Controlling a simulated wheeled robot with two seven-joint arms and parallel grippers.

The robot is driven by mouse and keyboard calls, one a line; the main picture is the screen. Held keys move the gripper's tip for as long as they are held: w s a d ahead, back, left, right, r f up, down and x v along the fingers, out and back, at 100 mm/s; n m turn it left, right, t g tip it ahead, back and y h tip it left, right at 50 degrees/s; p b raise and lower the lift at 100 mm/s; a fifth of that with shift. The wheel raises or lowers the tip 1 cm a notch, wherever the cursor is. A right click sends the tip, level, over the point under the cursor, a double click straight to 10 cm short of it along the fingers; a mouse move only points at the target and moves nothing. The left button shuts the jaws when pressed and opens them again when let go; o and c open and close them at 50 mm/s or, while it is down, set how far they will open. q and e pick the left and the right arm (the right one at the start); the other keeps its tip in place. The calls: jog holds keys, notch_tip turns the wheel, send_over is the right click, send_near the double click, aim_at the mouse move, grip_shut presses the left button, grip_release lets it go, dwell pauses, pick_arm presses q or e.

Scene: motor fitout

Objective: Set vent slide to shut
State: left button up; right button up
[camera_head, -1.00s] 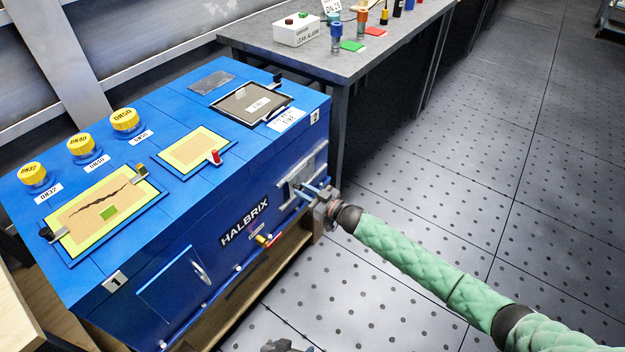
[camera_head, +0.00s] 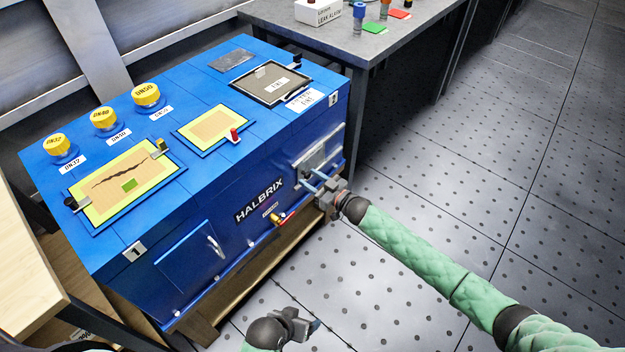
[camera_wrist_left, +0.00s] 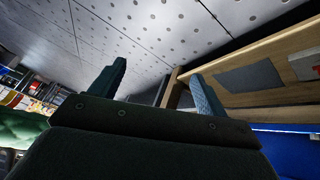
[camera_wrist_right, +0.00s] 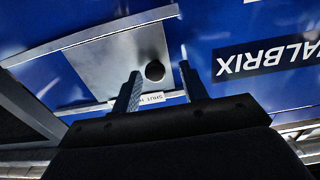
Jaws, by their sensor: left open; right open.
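The vent slide is a silver plate (camera_head: 312,160) between rails on the right part of the blue cabinet's front. In the right wrist view the plate (camera_wrist_right: 118,58) has a round dark knob or hole (camera_wrist_right: 155,71), and a label reading SHUT (camera_wrist_right: 152,99) sits at its edge, upside down. My right gripper (camera_head: 314,180) is open in front of the plate. Its fingers (camera_wrist_right: 160,72) stand on either side of the dark round part; I cannot tell whether they touch it. My left gripper (camera_head: 303,323) is open and empty, low over the floor in front of the cabinet.
The blue cabinet (camera_head: 215,200) has yellow caps (camera_head: 146,95), framed panels and a small handled door (camera_head: 188,258). A red lever (camera_head: 288,217) sits low on its front. A grey bench (camera_head: 380,43) stands behind right. The perforated floor (camera_head: 450,180) is clear to the right.

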jog(key=shift+d, duration=0.1)
jog(key=shift+s+d, duration=0.2)
jog(key=shift+d, duration=0.1)
pick_arm(q)
notch_tip(320, 180, down, 2)
jog(key=shift+w+f+b, duration=0.15)
jog(key=shift+f+b, duration=0.05)
jog(key=shift+b, duration=0.1)
pick_arm(e)
jog(key=v, duration=0.7)
jog(key=shift+a, duration=0.1)
